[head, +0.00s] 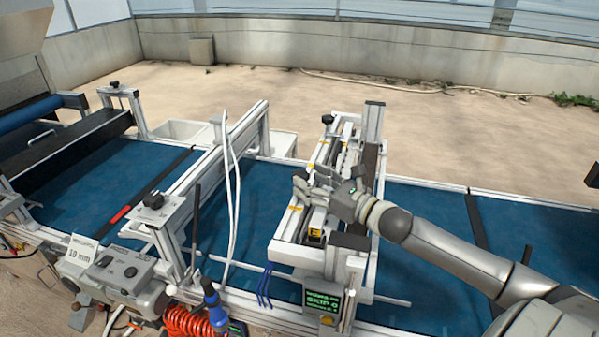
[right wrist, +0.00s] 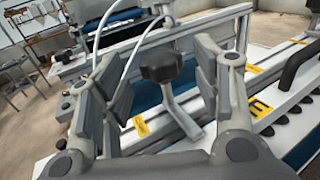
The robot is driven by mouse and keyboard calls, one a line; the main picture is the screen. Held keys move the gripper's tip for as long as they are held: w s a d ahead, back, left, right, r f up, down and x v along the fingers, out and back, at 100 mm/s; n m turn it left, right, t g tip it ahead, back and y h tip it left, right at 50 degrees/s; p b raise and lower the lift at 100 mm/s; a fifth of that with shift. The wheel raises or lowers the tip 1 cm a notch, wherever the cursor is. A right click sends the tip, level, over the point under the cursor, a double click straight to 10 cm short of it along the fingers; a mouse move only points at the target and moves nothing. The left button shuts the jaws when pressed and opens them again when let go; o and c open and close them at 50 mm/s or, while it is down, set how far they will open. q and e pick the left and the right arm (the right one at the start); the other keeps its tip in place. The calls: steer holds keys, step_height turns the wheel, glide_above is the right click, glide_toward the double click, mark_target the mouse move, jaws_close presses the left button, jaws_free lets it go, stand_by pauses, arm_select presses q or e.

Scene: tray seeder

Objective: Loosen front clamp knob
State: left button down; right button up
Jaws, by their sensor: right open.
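A black lobed clamp knob (right wrist: 160,65) on a grey stem stands between the spread fingers of my right gripper (right wrist: 157,85) in the right wrist view. The fingers are open, with visible gaps on both sides of the knob. In the head view my right gripper (head: 304,182) is over the seeding unit (head: 285,249), reaching in from the right. It seems to hide this knob there. Another black knob (head: 327,119) shows at the far end of the unit. My left gripper is not in view.
Yellow labels (right wrist: 257,107) and a black handle (right wrist: 300,64) lie right of the fingers. White cables (head: 232,190) run upright left of the unit. A green-lit display (head: 323,301) stands in front. The blue belt (head: 425,215) is clear on the right.

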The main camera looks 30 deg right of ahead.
mark_target(307, 179)
steer(key=shift+r+x, duration=0.2)
steer(key=shift+x, duration=0.7)
steer(key=shift+p+x, duration=0.55)
steer(key=shift+x, duration=0.6)
steer(key=shift+f, duration=0.15)
steer(key=c, duration=1.1)
steer(key=shift+o, duration=0.3)
steer(key=shift+f, duration=0.1)
